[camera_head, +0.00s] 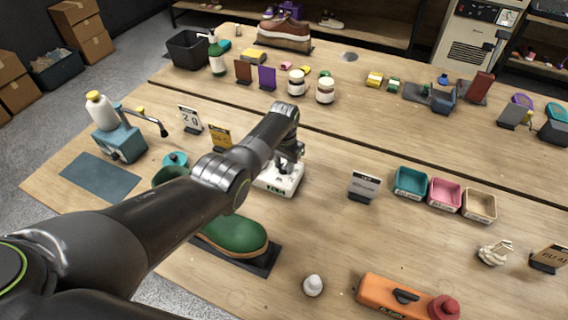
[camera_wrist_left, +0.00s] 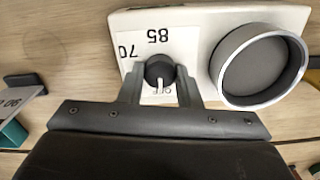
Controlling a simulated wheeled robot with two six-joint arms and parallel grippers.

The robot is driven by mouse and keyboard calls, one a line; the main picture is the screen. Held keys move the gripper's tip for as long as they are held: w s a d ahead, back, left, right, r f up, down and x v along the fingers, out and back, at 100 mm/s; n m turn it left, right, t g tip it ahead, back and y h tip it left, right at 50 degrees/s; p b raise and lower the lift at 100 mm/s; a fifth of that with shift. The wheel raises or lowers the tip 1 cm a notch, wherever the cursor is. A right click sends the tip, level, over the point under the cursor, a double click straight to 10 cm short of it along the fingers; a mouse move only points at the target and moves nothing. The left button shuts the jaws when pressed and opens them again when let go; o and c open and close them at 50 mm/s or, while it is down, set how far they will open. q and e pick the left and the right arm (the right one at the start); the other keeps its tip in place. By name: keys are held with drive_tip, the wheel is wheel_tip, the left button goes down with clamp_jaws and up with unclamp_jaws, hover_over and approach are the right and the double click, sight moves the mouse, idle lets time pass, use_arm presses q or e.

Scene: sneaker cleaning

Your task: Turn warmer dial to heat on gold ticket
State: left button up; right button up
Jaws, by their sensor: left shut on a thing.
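The white warmer (camera_head: 280,181) stands on the table, partly hidden under my left arm in the head view. In the left wrist view the warmer (camera_wrist_left: 190,22) has a round metal-rimmed plate and a dark dial (camera_wrist_left: 160,70). Marks 70, 85 and OFF surround the dial, upside down; its white pointer line is toward OFF. My left gripper (camera_wrist_left: 161,78) is shut on the dial, one finger on each side; it also shows in the head view (camera_head: 290,165). The gold ticket (camera_head: 220,138) stands left of the warmer, its writing too small to read. My right gripper is out of view.
A green shoe (camera_head: 236,236) on a dark stand sits below my left arm. A grey sign (camera_head: 364,186) and teal (camera_head: 410,182), pink (camera_head: 445,193) and tan trays stand to the right. A white sign (camera_head: 190,119) is behind the gold ticket. The table between sign and orange case (camera_head: 400,298) is mostly clear.

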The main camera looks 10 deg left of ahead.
use_arm(q)
drive_tip(key=m, duration=0.2)
drive_tip(key=shift+m, duration=0.4)
drive_tip(key=m, duration=0.2)
drive_tip(key=shift+m, duration=0.4)
drive_tip(key=m, duration=0.6)
drive_tip(key=shift+p, duration=0.35)
drive_tip(key=o, duration=1)
drive_tip(key=shift+c, duration=0.2)
